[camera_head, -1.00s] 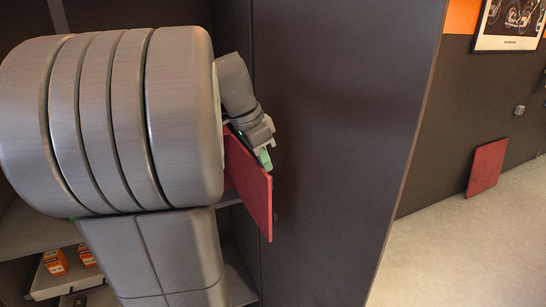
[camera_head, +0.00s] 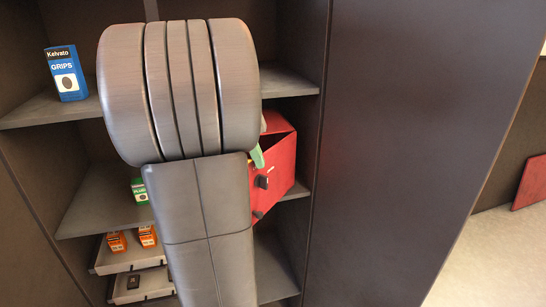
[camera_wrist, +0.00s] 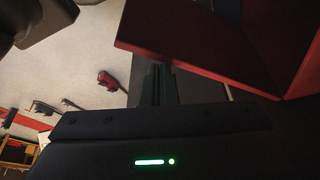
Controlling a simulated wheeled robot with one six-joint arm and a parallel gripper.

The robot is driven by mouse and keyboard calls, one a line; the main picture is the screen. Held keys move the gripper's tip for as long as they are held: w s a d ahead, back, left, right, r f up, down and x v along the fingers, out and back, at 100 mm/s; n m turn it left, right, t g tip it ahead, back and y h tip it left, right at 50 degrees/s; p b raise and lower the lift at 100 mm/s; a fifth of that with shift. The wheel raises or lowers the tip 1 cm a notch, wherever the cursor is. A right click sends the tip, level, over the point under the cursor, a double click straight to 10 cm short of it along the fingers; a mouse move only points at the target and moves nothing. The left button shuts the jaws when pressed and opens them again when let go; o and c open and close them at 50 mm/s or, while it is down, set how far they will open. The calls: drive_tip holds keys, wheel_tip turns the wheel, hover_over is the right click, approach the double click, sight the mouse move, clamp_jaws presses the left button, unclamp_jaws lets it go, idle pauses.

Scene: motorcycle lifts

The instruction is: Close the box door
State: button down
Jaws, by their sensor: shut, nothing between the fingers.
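The red box (camera_head: 284,158) stands on a shelf of the dark cabinet, partly hidden behind my arm in the head view. A red face with black fittings shows toward the camera; I cannot tell how far the door stands open. In the wrist view a red panel (camera_wrist: 205,42) meets another red panel (camera_wrist: 303,70) at an angle. My gripper (camera_head: 257,157) shows a green fingertip beside the box's upper left part. In the wrist view my gripper (camera_wrist: 158,85) is shut and empty, close to the red panel's lower edge; contact is unclear.
A blue box (camera_head: 66,73) stands on the upper left shelf. A green box (camera_head: 139,190) and small orange boxes (camera_head: 117,242) sit lower. A large dark panel (camera_head: 410,150) stands right of the box. Open floor (camera_head: 490,255) lies farther right.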

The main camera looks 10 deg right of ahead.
drive_tip(key=shift+w+a+p, duration=0.35)
drive_tip(key=shift+w+a, duration=0.9)
drive_tip(key=shift+w, duration=0.1)
